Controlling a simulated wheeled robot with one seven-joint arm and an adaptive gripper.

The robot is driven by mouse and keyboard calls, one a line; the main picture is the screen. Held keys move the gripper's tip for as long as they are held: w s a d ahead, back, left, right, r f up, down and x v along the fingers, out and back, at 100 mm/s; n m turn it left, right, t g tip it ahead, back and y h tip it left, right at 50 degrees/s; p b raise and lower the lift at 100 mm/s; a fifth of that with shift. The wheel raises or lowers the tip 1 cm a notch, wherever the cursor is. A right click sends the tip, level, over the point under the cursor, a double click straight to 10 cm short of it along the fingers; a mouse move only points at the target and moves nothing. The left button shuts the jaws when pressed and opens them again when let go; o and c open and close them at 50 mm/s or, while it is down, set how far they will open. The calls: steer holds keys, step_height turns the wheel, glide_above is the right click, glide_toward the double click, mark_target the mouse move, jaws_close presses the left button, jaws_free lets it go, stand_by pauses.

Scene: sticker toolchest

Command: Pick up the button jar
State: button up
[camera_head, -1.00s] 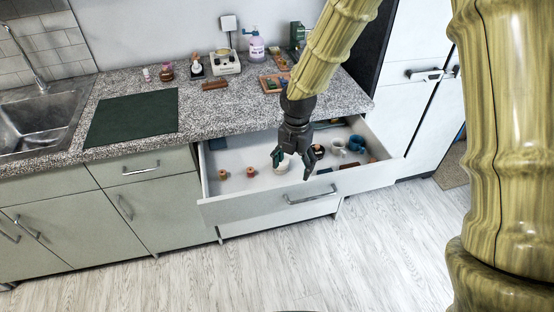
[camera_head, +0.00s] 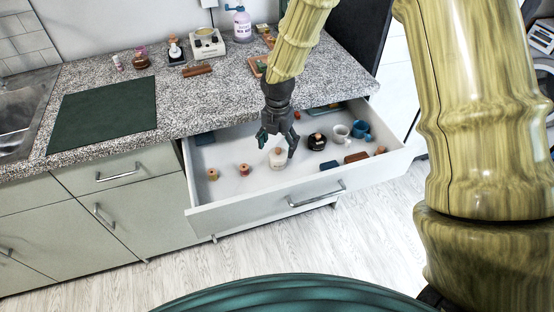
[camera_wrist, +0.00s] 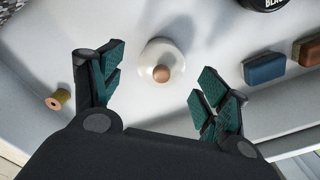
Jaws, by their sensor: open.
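A pale round jar with a brownish knob on top, which looks like the button jar (camera_head: 278,160), stands upright in the open drawer. In the wrist view the jar (camera_wrist: 150,72) is seen from above, between and a little beyond my fingers. My gripper (camera_head: 277,143) points down over the drawer, just above and behind the jar, with a finger on each side of it. In the wrist view my gripper (camera_wrist: 160,82) is open and empty, with green finger pads. I see no contact with the jar. Whether it holds buttons cannot be told.
The drawer (camera_head: 240,208) holds two thread spools (camera_head: 244,170) to the left. To the right are a black tin (camera_head: 317,142), a white mug (camera_head: 341,134), a blue mug (camera_head: 361,130) and small blocks (camera_head: 356,157). The granite counter (camera_head: 200,100) stands behind.

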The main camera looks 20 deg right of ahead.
mark_target(278, 158)
steer(key=shift+f, duration=0.7)
steer(key=shift+s+f, duration=0.15)
steer(key=shift+f, duration=0.1)
steer(key=shift+f+p, duration=0.65)
steer(key=shift+f, duration=1.7)
steer(key=c, duration=1.5)
steer(key=shift+r, duration=0.1)
